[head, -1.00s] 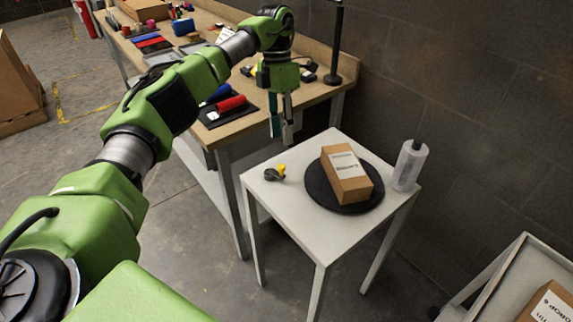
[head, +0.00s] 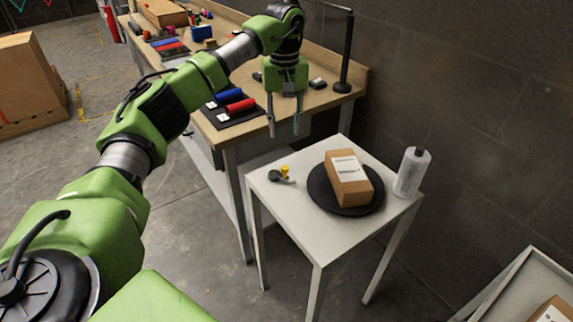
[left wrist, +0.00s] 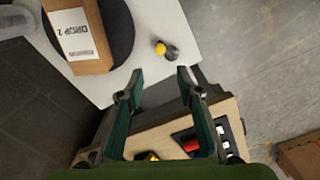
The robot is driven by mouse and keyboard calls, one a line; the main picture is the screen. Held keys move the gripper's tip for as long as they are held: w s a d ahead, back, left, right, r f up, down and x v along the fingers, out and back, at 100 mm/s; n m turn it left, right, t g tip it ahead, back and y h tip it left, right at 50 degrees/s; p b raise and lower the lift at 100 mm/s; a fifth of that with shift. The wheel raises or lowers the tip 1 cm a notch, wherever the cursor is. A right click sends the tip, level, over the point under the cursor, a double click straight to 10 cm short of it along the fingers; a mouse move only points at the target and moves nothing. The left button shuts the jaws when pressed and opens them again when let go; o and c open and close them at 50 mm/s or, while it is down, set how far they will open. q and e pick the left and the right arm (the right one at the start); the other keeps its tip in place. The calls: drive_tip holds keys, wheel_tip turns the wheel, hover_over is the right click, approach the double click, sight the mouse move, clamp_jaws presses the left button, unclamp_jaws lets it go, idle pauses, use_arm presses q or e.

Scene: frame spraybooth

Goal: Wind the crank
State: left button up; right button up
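The crank (head: 279,177) is a small dark grey piece with a yellow knob (head: 285,170), at the left rear of a white table (head: 330,245). It also shows in the left wrist view (left wrist: 172,53), just beyond my fingertips. My left gripper (head: 284,130) is open and empty, its two fingers pointing down, above and behind the crank and apart from it. In the left wrist view my left gripper (left wrist: 160,74) shows a wide gap between its fingers. A black round turntable (head: 328,200) bears a brown carton (head: 343,182) with a white label. My right gripper is out of view.
A translucent bottle-like cylinder (head: 412,172) stands at the table's right edge. A wooden workbench (head: 240,133) with red and blue rollers and a black post (head: 347,45) stands behind. Another table with a carton (head: 549,310) is at lower right.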

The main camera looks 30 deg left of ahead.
sight(285, 167)
use_arm(q)
wheel_tip(285, 167, down, 13)
drive_tip(key=shift+f+p, duration=0.1)
drive_tip(key=shift+p, duration=0.75)
clamp_jaws()
